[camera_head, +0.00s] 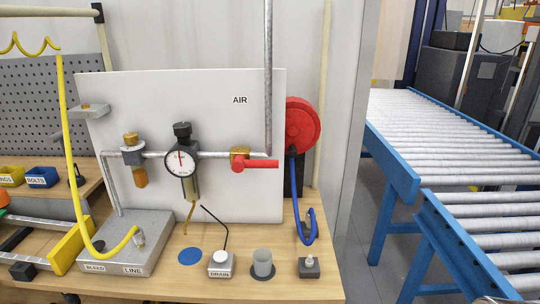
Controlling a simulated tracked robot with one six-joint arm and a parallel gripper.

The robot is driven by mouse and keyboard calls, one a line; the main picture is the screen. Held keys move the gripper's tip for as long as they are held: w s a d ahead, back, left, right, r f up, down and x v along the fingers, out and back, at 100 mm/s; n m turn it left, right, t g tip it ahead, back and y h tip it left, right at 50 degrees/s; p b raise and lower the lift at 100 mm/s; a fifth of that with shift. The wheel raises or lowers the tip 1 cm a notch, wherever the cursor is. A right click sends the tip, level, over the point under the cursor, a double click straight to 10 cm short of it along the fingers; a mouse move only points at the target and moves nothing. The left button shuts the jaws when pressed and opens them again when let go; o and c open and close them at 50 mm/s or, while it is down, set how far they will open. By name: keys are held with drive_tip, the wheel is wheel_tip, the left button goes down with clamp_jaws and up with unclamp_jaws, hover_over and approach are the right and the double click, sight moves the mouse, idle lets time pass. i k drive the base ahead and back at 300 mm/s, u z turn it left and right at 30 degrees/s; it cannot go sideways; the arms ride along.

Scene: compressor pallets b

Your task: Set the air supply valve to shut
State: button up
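The air supply valve (240,155) has a brass body on the horizontal grey pipe, in front of a white panel (240,100) marked AIR. Its red lever handle (256,164) points right, lying roughly along the horizontal pipe. A vertical pipe (268,60) comes down to the pipe's right end by the handle. Left of the valve, on the same pipe run, are a round dial gauge (180,161) with a black knob and a brass-topped filter (134,155). My gripper is not in view.
A red hose reel (302,125) with a blue hose (295,200) sits right of the panel. On the wooden bench (200,288) stand a grey BLEED/LINE box (125,245) with a yellow hose, a DRAIN block (221,265) and a grey cup (262,262). A roller conveyor (430,120) stands right.

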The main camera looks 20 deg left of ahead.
sight(238, 163)
drive_tip(key=i, duration=1.1)
drive_tip(key=u, duration=2.45)
